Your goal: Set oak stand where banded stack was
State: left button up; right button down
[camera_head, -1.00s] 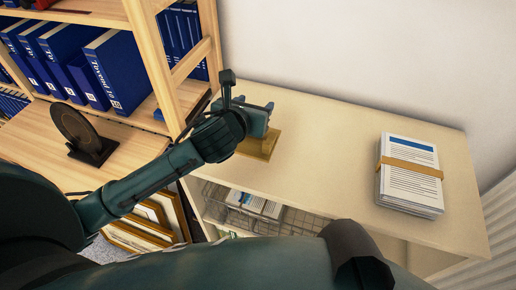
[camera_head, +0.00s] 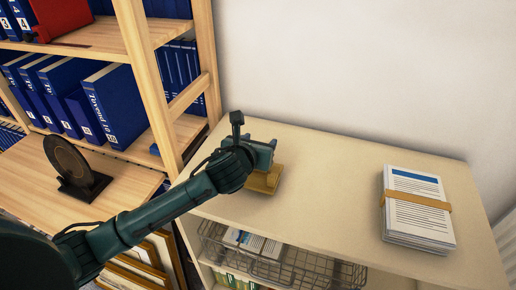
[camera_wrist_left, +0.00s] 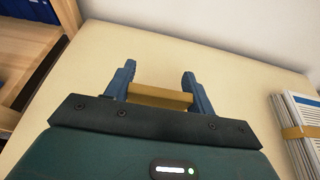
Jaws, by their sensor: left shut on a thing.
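The oak stand (camera_head: 264,181) is a small yellow-brown wooden piece at the left end of the pale cabinet top. My left gripper (camera_head: 262,152) is over it and shut on it; the hand hides most of the stand in the head view. In the left wrist view the stand's bar (camera_wrist_left: 160,97) spans between the two blue fingers. I cannot tell whether the stand touches the top. The banded stack (camera_head: 417,210), white printed sheets with a tan band, lies on the right part of the same top. Its edge also shows in the left wrist view (camera_wrist_left: 297,130). My right gripper is out of view.
The cabinet top (camera_head: 330,190) is clear between the stand and the stack. A wooden shelf post (camera_head: 150,85) rises close left of my gripper. A dark disc on a stand (camera_head: 72,165) sits on the lower left shelf. A wire basket (camera_head: 290,265) is below the top's front edge.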

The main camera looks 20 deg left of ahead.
pick_arm(q)
jog(key=shift+f, duration=0.75)
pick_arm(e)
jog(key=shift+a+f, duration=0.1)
pick_arm(q)
jog(key=o, duration=1.4)
jog(key=shift+f, duration=0.1)
jog(key=shift+c, duration=0.2)
jog(key=p+v, duration=0.1)
jog(key=v, duration=1.1)
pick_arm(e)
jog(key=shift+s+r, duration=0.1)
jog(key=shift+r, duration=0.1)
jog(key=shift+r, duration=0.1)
